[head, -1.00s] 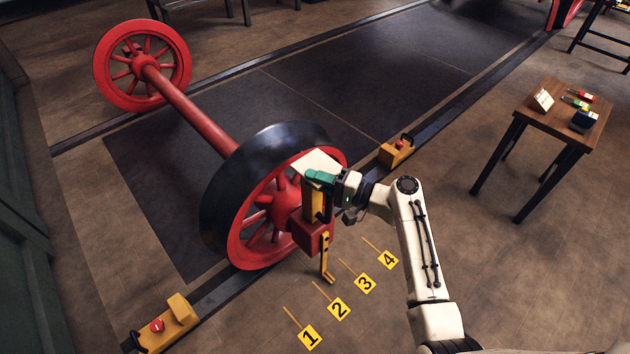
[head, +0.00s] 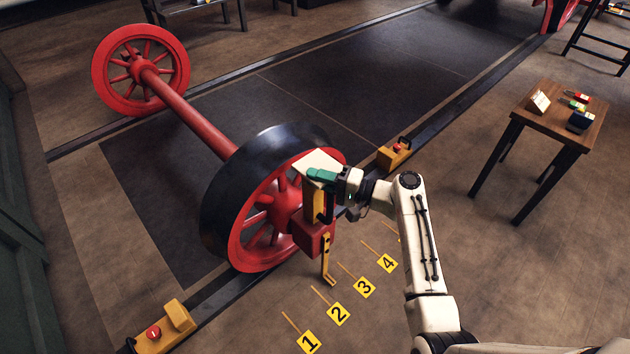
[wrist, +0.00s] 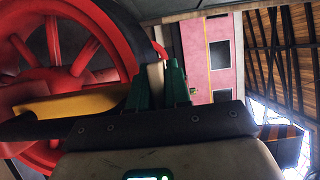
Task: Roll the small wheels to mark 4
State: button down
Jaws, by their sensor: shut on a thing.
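The small wheels (head: 188,112) are a red spoked pair on a red axle, standing on the rails. The near wheel (head: 268,225) has a broad dark tread. A red box with a yellow upright (head: 318,205) sits at its hub, and a yellow pointer (head: 326,260) hangs below. The pointer's foot lies between the lines of mark 2 (head: 339,314) and mark 3 (head: 364,287). Mark 4 (head: 387,264) lies farther right.
Yellow stops sit on the near rail: one with a red button (head: 165,325) at lower left, another (head: 394,153) to the right of the wheel. Mark 1 (head: 309,341) lies nearest. A small wooden table (head: 555,115) with tools stands at right. The rails beyond look clear.

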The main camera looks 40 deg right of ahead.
aim_at(337, 165)
jog(key=shift+s+d+f+b, duration=0.15)
jog(key=shift+d+b, duration=0.15)
jog(key=shift+d, duration=1.05)
jog(key=shift+a, duration=0.6)
jog(key=shift+d, duration=0.55)
dwell(1.9)
jog(key=shift+d+b, duration=0.6)
jog(key=shift+d, duration=0.6)
jog(key=shift+d+b, duration=0.55)
jog(key=shift+d, duration=0.2)
